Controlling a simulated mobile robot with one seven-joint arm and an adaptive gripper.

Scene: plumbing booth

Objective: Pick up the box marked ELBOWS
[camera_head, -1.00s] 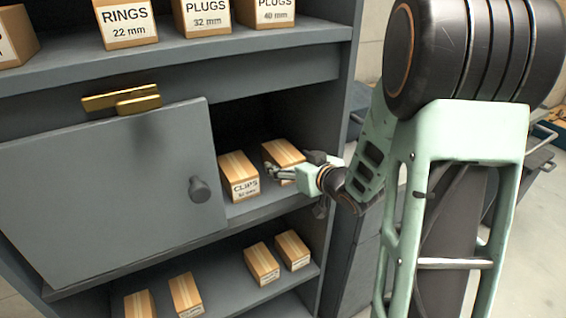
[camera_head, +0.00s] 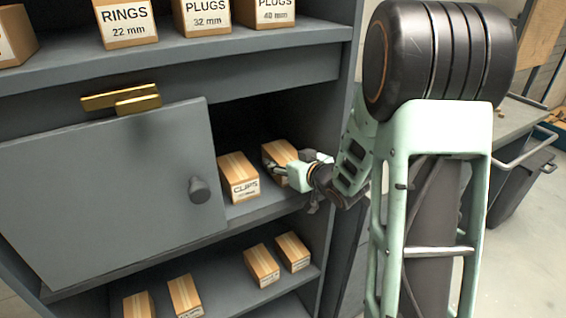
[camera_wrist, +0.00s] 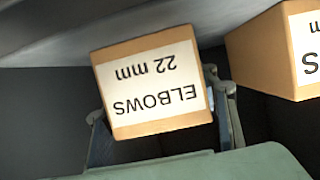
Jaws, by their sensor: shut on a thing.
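The ELBOWS box (camera_wrist: 153,82) is a small cardboard box with a white label reading "ELBOWS 22 mm", upside down in the wrist view. In the head view the box (camera_head: 279,151) is in the open cupboard compartment, to the right of the CLIPS box (camera_head: 238,172). My gripper (camera_head: 285,169) reaches in from the right and is shut on the ELBOWS box, with a finger at each side of it in the wrist view (camera_wrist: 163,112). My gripper covers its label in the head view. I cannot tell whether the box touches the shelf.
A grey door panel (camera_head: 110,190) with a round knob covers the compartment's left part. The cupboard's right wall (camera_head: 335,130) is close to my gripper. RINGS (camera_head: 126,24) and PLUGS boxes (camera_head: 204,17) stand on the shelf above; several boxes (camera_head: 262,264) stand below.

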